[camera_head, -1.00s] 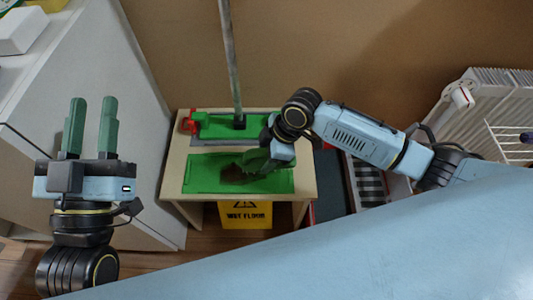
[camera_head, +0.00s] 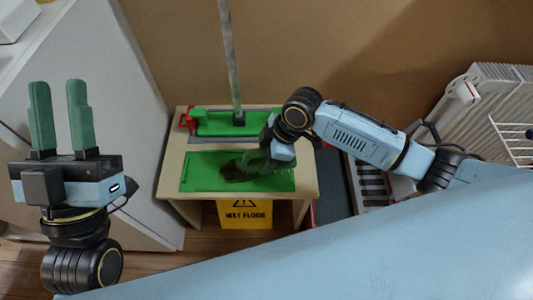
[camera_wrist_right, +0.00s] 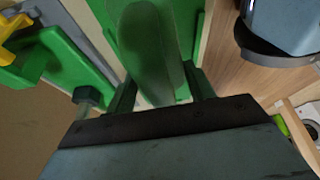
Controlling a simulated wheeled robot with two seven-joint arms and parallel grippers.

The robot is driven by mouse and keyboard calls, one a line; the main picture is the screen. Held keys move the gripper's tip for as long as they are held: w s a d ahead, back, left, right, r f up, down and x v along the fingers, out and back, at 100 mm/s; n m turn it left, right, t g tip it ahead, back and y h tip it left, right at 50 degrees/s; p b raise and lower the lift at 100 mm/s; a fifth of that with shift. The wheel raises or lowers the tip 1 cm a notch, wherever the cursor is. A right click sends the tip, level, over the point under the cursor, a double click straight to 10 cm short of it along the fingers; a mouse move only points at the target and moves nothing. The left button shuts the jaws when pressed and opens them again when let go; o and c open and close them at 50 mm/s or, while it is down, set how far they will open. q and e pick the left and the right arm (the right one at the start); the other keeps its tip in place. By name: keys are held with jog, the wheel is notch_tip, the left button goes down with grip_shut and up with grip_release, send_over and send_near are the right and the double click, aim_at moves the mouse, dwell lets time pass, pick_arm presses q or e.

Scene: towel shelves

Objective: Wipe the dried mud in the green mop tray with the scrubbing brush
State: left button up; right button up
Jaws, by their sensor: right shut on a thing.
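The green mop tray (camera_head: 208,177) lies on the front part of a small wooden table. A brown patch (camera_head: 234,171) shows in its middle; I cannot tell how much is dried mud and how much is brush bristles. My right gripper (camera_head: 258,161) is low over the tray, shut on the green scrubbing brush. In the right wrist view the brush's rounded green handle (camera_wrist_right: 150,55) sits between the fingers; its bristles are hidden there. My left gripper (camera_head: 59,115) is open and empty, fingers pointing up, left of the table.
Behind the tray, a second green piece (camera_head: 215,124) carries an upright mop pole (camera_head: 230,60), with a red part (camera_head: 188,119) at its left. A yellow wet floor sign (camera_head: 245,214) stands below the table. A white cabinet (camera_head: 110,110) is left, a radiator (camera_head: 480,110) right.

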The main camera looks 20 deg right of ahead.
jog(key=shift+f, duration=0.6)
jog(key=shift+a, duration=0.1)
